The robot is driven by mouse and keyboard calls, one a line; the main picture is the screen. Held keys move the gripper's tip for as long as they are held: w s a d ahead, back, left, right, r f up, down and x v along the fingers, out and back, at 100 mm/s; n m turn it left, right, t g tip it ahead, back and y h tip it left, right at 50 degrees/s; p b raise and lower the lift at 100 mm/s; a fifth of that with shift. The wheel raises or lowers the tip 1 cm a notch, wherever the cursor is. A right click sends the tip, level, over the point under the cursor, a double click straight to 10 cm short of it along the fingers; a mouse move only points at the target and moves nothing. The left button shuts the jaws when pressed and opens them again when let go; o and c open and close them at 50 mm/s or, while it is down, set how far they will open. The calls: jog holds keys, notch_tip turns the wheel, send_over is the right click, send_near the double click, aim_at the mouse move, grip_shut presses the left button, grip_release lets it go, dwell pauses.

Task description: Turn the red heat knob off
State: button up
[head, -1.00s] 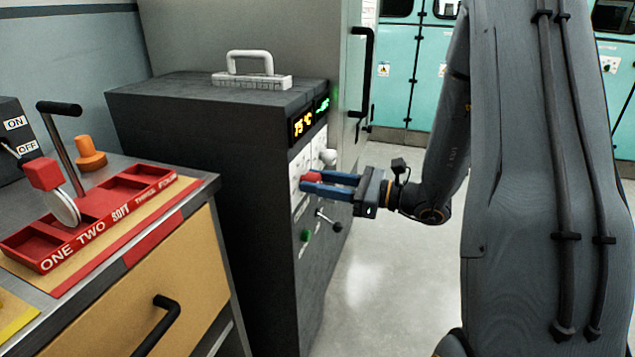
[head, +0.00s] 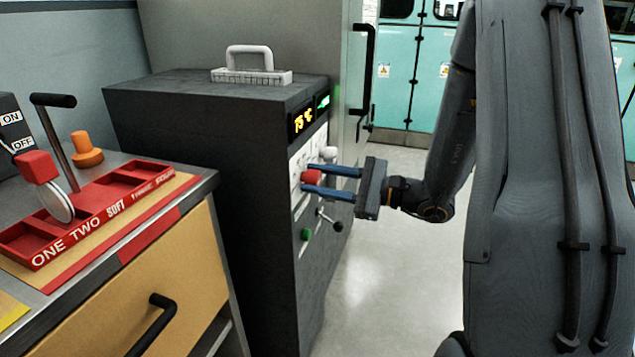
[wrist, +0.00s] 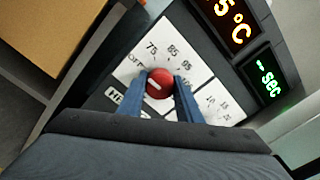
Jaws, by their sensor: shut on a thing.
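The red heat knob (head: 312,176) is on the white front panel of the dark grey machine. It also shows in the wrist view (wrist: 160,83), with a pale mark on its face and OFF, 75, 85 and 95 printed around it. I cannot tell exactly which label the mark points to. My gripper (head: 313,180) reaches the panel from the right. Its two blue fingers lie on either side of the knob and are shut on it, as the wrist view (wrist: 160,97) also shows. The orange display (head: 303,122) reads 75 °C.
A white knob (head: 329,154) is close beyond the red one. A black-tipped lever (head: 329,221) and a green button (head: 306,234) are below. A bench with a red tray (head: 120,215) and levers stands at the left. Open floor lies right of the machine.

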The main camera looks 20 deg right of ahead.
jog(key=shift+n, duration=0.7)
jog(key=shift+b, duration=0.35)
jog(key=o, duration=1)
jog(key=shift+o, duration=0.2)
jog(key=v, duration=0.8)
